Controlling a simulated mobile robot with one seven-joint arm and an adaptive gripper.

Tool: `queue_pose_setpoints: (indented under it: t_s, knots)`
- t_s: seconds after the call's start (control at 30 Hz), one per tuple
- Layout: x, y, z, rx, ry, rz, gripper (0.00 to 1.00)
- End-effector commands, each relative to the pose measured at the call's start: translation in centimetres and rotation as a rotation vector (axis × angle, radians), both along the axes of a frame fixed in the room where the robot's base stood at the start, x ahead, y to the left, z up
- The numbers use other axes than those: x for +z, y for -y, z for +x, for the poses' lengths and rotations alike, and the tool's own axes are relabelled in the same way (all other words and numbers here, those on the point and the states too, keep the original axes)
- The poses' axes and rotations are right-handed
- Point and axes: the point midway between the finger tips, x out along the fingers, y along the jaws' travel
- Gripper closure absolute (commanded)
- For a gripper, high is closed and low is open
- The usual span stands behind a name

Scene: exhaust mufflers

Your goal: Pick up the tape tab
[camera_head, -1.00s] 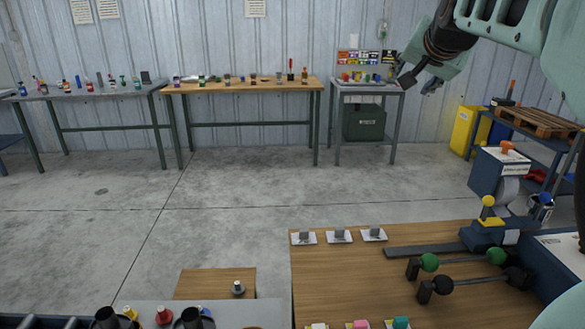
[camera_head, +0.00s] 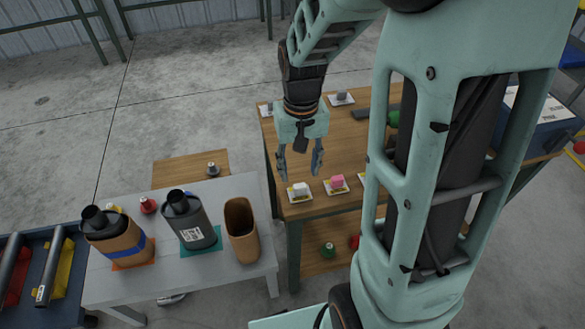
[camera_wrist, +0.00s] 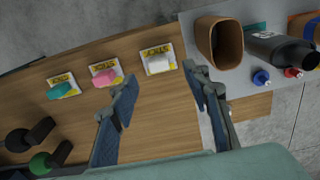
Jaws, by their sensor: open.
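My gripper (camera_head: 300,172) is open and empty above the front left edge of the wooden table (camera_head: 345,125). A white block (camera_head: 300,188) sits on a yellow-and-white card just below and between the fingertips in the head view. In the wrist view, the white block (camera_wrist: 158,64) lies just beyond the spread fingers (camera_wrist: 160,78). A pink block (camera_wrist: 104,77) and a teal block (camera_wrist: 62,90) sit on similar cards to its left. The pink block also shows in the head view (camera_head: 337,181). Which block is the tape tab is not marked.
Grey tabs (camera_head: 342,97) on white cards stand farther back. A grey cart top (camera_head: 165,285) at left holds two dark mufflers (camera_head: 192,222) and a brown open sleeve (camera_head: 241,232). Green- and black-knobbed bars (camera_wrist: 42,162) lie on the wooden table.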

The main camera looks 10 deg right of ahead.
Motion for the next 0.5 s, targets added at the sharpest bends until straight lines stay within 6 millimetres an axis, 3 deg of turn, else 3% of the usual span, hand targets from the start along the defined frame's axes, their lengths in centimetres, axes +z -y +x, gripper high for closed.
queue_pose_setpoints:
  t_s: [0.03,0.33,0.5]
  knots:
    - [-1.0,0.0,0.0,0.000,-0.003,0.000,0.56]
    - [-3.7,0.1,0.0,-0.002,0.000,0.000,0.56]
    - [-6.4,0.4,-0.1,-0.002,0.000,0.000,0.56]
